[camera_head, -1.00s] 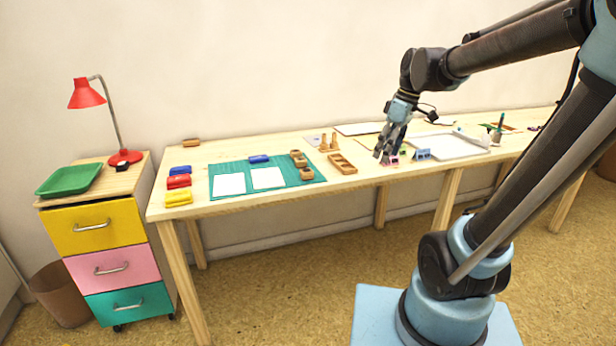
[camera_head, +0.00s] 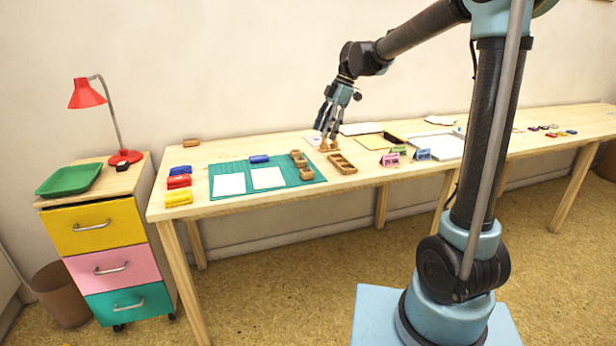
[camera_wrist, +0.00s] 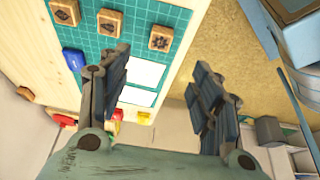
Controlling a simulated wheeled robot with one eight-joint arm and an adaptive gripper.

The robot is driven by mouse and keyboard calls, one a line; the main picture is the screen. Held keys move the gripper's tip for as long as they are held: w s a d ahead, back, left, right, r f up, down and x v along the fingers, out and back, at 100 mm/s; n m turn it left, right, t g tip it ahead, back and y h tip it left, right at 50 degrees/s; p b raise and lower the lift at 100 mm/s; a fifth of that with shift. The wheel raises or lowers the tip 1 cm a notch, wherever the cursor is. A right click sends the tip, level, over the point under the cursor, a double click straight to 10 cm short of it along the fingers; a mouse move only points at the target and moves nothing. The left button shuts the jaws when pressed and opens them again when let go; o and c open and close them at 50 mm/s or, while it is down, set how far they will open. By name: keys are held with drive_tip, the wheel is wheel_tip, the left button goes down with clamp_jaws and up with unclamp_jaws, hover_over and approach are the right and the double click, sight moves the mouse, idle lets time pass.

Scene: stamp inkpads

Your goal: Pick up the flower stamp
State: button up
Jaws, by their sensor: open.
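Three wooden block stamps stand on the right end of the green cutting mat (camera_head: 230,167): a back one (camera_head: 296,153), a middle one (camera_head: 301,162) and a front one (camera_head: 306,174). In the wrist view they show dark pictures on top, at the left (camera_wrist: 65,12), middle (camera_wrist: 110,22) and right (camera_wrist: 160,38). The pictures are too small to tell surely which is the flower. My gripper (camera_head: 327,136) is above the table to the right of the stamps, near the small wooden pegs. In the wrist view its fingers (camera_wrist: 160,68) are spread and empty.

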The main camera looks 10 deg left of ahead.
hover_over(308, 170)
drive_tip(key=w+d, duration=0.1)
drive_tip(key=d, duration=0.1)
wheel_tip(308, 170, down, 9)
drive_tip(key=shift+w+d+f, duration=0.1)
drive_tip(key=shift+x, duration=2.65)
drive_tip(key=c, duration=1)
